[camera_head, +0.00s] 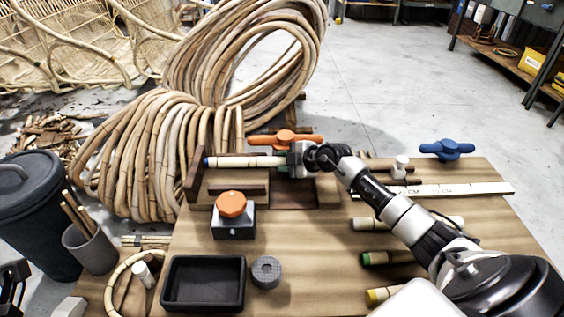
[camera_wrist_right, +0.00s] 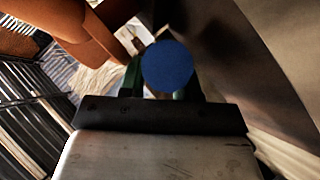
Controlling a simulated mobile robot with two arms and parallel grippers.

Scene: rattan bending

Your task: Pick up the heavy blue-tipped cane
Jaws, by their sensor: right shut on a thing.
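The blue-tipped cane (camera_head: 245,161) is a pale, straight cane lying roughly level across a wooden jig (camera_head: 193,183) at the back of the workbench. A blue tip shows at its left end, close to the jig's upright. My right gripper (camera_head: 297,160) is shut around its right end. In the right wrist view, the round blue end of the cane (camera_wrist_right: 167,66) faces the camera between the fingers. I cannot tell whether the cane touches the jig.
An orange clamp handle (camera_head: 285,138) stands just behind the cane. An orange-knobbed block (camera_head: 231,215), a black tray (camera_head: 203,284) and a grey cylinder (camera_head: 266,271) stand in front. Canes with white, green and yellow tips lie under my right arm. Big rattan coils (camera_head: 150,155) rise behind left.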

